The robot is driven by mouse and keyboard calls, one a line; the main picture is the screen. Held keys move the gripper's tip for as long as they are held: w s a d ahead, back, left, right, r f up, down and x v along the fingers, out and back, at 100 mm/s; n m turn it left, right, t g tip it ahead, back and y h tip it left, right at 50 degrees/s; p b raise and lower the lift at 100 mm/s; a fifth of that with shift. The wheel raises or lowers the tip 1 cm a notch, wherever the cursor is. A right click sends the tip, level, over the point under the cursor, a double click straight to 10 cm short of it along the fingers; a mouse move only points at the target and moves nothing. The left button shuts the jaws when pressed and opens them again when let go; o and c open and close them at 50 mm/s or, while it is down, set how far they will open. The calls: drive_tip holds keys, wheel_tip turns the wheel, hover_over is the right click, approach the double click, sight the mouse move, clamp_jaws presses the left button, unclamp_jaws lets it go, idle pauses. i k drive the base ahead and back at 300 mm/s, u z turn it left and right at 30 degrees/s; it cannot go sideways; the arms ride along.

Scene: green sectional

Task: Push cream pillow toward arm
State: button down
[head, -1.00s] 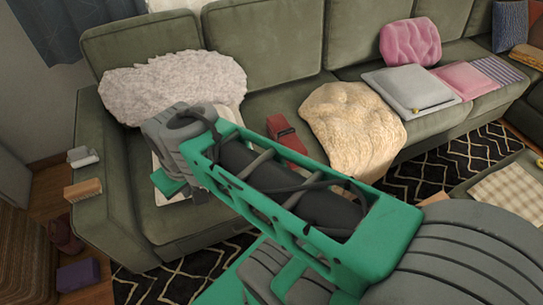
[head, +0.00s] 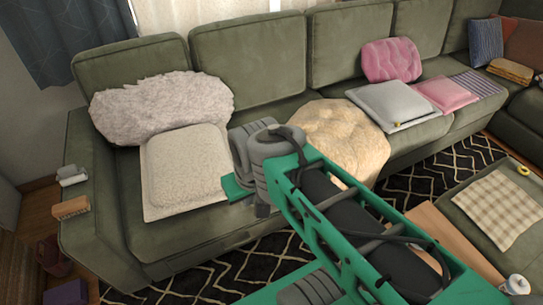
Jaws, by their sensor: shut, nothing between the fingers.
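The cream pillow (head: 187,172) is a square, textured cushion lying flat on the green sofa seat, near the sofa's left arm (head: 82,205). Its back edge meets a fluffy, whitish-grey cushion (head: 160,105) that leans on the backrest. My gripper (head: 262,211) is shut and empty, pointing down over the seat just right of the pillow's right edge. I cannot tell whether it touches the pillow. My wrist and forearm hide the seat behind and right of the gripper.
A round, tan cushion (head: 340,135) lies right of my wrist, partly behind my arm. Grey (head: 390,104) and pink pillows (head: 445,93) lie farther right. A patterned rug (head: 170,285) lies in front.

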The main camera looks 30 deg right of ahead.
sight(182, 170)
drive_tip(key=z, duration=0.05)
drive_tip(key=i, duration=1)
